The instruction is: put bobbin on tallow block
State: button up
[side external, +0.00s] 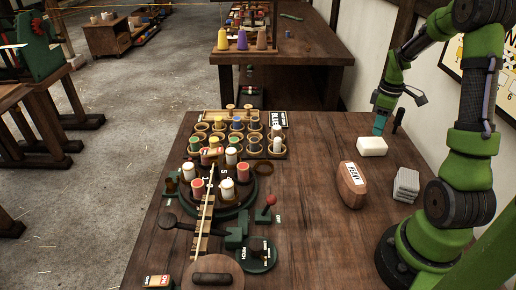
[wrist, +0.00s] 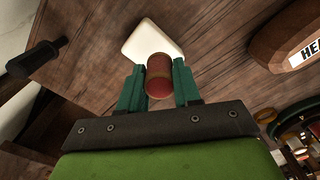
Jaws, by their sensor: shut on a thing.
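My gripper (side external: 380,122) is over the back right of the table, just above the white tallow block (side external: 372,146). In the wrist view its two green fingers (wrist: 158,88) are shut on a reddish-brown bobbin (wrist: 159,74), one on each side. The tallow block (wrist: 153,42) shows behind the bobbin in that view, partly covered by it. The bobbin cannot be made out in the side view, and whether it touches the block is unclear.
To the left are a rack of bobbins (side external: 235,135) and a dark round stand (side external: 262,168) with several spools. The table between is clear.

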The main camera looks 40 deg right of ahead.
jog(key=shift+w+d, duration=0.25)
jog(key=shift+w+d+f, duration=0.1)
jog(key=shift+f, duration=0.8)
jog(key=shift+w+d+f, duration=0.1)
jog(key=shift+f, duration=0.8)
jog(key=shift+f, duration=0.1)
jog(key=o, duration=1)
